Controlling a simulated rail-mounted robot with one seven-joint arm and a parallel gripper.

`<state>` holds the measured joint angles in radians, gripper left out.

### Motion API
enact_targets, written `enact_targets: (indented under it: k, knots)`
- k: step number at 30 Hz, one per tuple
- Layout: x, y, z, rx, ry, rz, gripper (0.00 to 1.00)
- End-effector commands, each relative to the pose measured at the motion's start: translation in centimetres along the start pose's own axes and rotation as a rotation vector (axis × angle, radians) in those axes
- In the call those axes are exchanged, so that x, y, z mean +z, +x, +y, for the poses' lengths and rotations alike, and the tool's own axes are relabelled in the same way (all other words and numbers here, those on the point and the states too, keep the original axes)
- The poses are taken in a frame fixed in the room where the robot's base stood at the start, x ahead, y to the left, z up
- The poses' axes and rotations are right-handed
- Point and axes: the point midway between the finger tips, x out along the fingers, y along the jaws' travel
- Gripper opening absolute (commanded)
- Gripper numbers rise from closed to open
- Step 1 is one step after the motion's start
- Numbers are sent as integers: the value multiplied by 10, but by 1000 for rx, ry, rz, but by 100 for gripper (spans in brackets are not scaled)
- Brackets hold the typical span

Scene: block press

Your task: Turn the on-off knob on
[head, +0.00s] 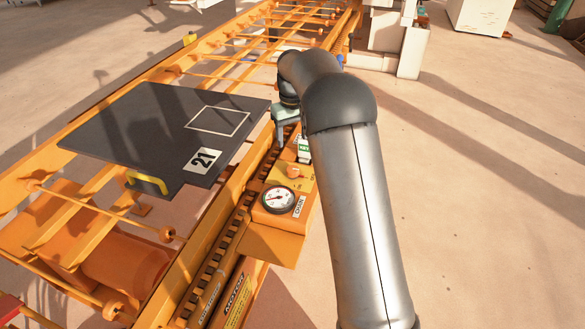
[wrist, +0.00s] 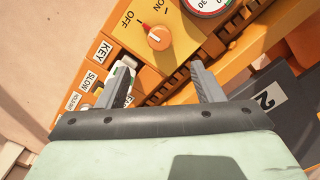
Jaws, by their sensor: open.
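The on-off knob (wrist: 158,37) is a round orange dial on a yellow plate, with OFF printed to its upper left and ON to its upper right. A red mark beside it lies toward the OFF side. It also shows in the head view (head: 294,173) on the orange control box. My gripper (wrist: 162,66) is open and empty. Its two fingers point toward the panel, with the knob beyond the tips and roughly centred between them, apart from both. In the head view, my gripper (head: 292,138) is just behind the knob, partly hidden by my arm.
A round gauge (head: 277,199) sits beside the knob on the box. KEY (wrist: 103,51) and SLOW (wrist: 89,82) labels and a white-green switch (wrist: 120,76) lie near the left finger. A dark plate marked 21 (head: 165,120) rests on the orange conveyor frame. Open floor lies right.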

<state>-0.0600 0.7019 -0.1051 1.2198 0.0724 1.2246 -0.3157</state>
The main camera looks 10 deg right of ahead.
Motion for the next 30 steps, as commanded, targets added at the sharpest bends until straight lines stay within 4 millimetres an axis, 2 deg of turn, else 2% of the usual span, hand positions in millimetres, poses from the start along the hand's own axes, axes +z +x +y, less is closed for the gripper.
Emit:
enact_targets:
  k: [1,9,15,21,30]
  knots:
    - [1,14,0,-1,0,-3,61]
    - [1,73,0,1,0,-3,61]
    - [0,106,0,0,0,-1,61]
    - [0,121,0,0,1,1,61]
    - [0,123,0,1,1,1,61]
